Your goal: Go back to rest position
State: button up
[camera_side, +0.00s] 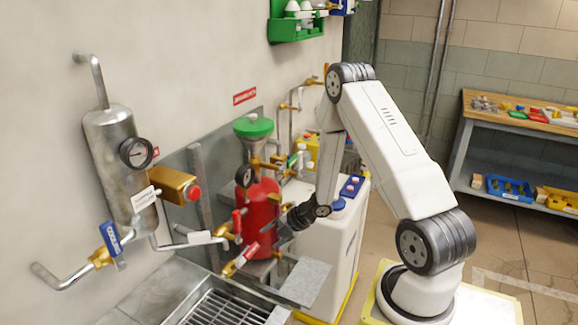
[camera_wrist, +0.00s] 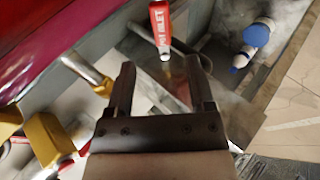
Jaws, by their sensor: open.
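My gripper (camera_side: 274,232) is beside the red tank (camera_side: 260,212), to its lower right in the side view. In the wrist view, my gripper (camera_wrist: 158,85) has its two dark fingers apart, with nothing held between them. A valve handle with a red label (camera_wrist: 160,28) shows beyond the fingertips, at the top of the wrist view. The red tank (camera_wrist: 50,40) fills the upper left of that view. My arm is bent, with its forearm hanging down toward the tank and valves. The gripper tips are small and partly unclear in the side view.
A grey cylinder (camera_side: 118,160) with a gauge (camera_side: 136,152) and a blue-handled valve (camera_side: 110,238) are on the left wall. A metal sink with a grate (camera_side: 215,308) is below. A white cabinet (camera_side: 330,235) stands close right of the gripper. A workbench (camera_side: 520,125) stands far right; the floor before it is open.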

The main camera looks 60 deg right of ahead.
jog(key=a+r+m+g+h, duration=0.2)
jog(key=a+r+m+h, duration=0.25)
jog(key=r+m, duration=0.45)
jog(key=s+a+r+m+g, duration=0.2)
jog(key=s+a+r+m, duration=0.1)
jog(key=s+a+m, duration=0.2)
jog(key=s+a+r+m+g, duration=0.2)
jog(key=s+a+r+m, duration=0.1)
jog(key=s+a+m, duration=0.2)
jog(key=a+y, duration=0.1)
jog(key=a, duration=0.1)
jog(key=shift+s+a+r, duration=0.25)
jog(key=shift+a+r, duration=0.05)
jog(key=shift+a, duration=0.1)
jog(key=shift+w, duration=0.15)
